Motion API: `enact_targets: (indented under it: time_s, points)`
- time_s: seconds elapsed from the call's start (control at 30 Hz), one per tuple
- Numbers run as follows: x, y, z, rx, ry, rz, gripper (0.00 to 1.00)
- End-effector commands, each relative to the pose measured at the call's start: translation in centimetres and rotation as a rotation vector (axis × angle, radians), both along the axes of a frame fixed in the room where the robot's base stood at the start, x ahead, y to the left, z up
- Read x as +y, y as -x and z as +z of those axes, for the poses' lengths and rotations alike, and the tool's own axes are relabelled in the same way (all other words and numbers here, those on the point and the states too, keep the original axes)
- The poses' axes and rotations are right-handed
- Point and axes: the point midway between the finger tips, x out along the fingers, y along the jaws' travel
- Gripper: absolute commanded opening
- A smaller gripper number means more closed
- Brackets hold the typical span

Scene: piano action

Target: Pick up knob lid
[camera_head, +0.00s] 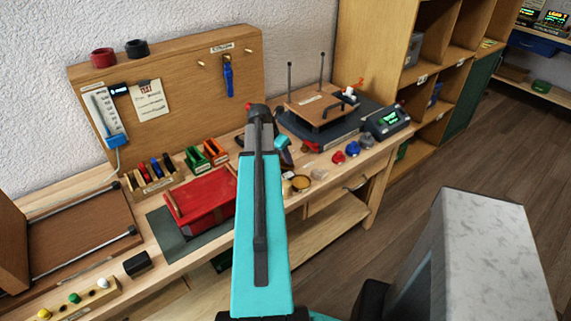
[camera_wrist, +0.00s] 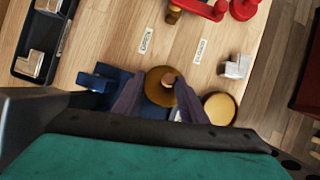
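The knob lid (camera_wrist: 157,96) is a round brass-coloured disc with a small pale brown knob on top, seen in the wrist view. My gripper (camera_wrist: 160,81) is open above it, with one dark finger on each side of the lid and knob. A visible gap separates the fingers from the knob; contact with the lid's rim cannot be told. A round brass-rimmed tin (camera_wrist: 221,109) is just right of the right finger, and also shows in the head view (camera_head: 300,183). In the head view my arm mostly hides the gripper and lid.
A blue block-like thing (camera_wrist: 97,79) lies left of the fingers. A small metallic piece (camera_wrist: 236,66), red parts (camera_wrist: 243,8) and a dark tray (camera_wrist: 38,48) lie on the bench nearby. A red box (camera_head: 205,203) stands left of my arm. Bench between the labels is clear.

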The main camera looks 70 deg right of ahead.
Motion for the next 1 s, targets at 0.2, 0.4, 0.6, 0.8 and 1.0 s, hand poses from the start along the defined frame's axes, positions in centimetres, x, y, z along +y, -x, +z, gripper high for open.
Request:
enact_targets:
  time_s: [0.2, 0.4, 0.6, 0.8, 1.0]
  points:
    - [0.0, 0.0, 0.0, 0.0, 0.0, 0.0, 0.17]
    - [0.0, 0.0, 0.2, 0.0, 0.001, 0.0, 0.17]
    - [0.0, 0.0, 1.2, 0.0, 0.0, 0.0, 0.17]
    - [0.0, -0.1, 3.1, 0.0, 0.001, 0.0, 0.17]
    - [-0.1, -0.1, 5.7, -0.002, 0.003, 0.0, 0.17]
